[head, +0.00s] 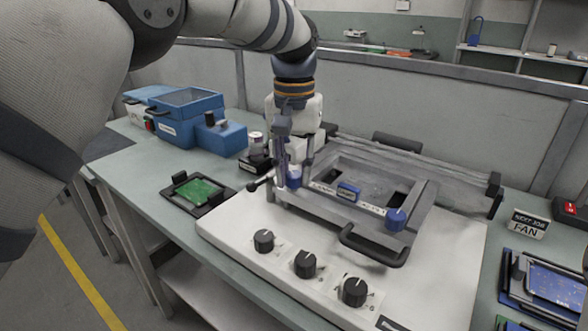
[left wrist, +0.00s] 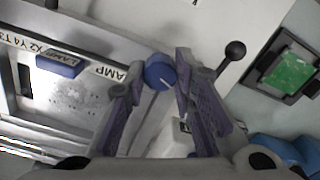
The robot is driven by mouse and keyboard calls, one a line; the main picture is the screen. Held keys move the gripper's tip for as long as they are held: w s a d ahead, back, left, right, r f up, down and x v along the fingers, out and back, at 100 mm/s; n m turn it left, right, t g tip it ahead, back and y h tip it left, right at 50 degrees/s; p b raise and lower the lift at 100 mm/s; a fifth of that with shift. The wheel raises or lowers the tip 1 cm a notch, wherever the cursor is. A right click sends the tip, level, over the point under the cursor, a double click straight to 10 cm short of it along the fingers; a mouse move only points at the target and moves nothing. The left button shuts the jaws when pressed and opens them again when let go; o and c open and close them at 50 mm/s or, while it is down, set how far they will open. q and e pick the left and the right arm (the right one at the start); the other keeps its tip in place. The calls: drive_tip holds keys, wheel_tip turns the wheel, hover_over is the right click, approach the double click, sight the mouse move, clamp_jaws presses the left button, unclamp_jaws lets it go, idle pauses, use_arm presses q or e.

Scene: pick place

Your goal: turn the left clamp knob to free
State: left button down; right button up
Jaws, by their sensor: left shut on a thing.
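The left clamp knob is a blue round knob (head: 295,180) at the left front of the grey fixture frame (head: 330,205). My left gripper (head: 292,172) reaches down over it from above, and its fingers partly hide the knob. In the left wrist view the knob (left wrist: 160,72) sits between the two purple-padded fingertips (left wrist: 158,84), shut on its sides. A pale line on the knob's top slants across it there. The right clamp knob (head: 396,219) is blue too and stands free at the frame's right front. My right gripper is not in view.
Several black dials (head: 304,264) line the white panel's front. A black bar handle (head: 373,247) juts from the frame. A ball-ended lever (left wrist: 234,51) stands near the gripper. A green board in a black tray (head: 197,190) lies left; blue boxes (head: 186,115) stand behind it.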

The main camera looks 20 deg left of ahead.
sight(294, 174)
use_arm(q)
drive_tip(key=shift+n, duration=2.1)
drive_tip(key=c, duration=1.3)
unclamp_jaws()
drive_tip(key=shift+c, duration=0.2)
wheel_tip(294, 174, up, 12)
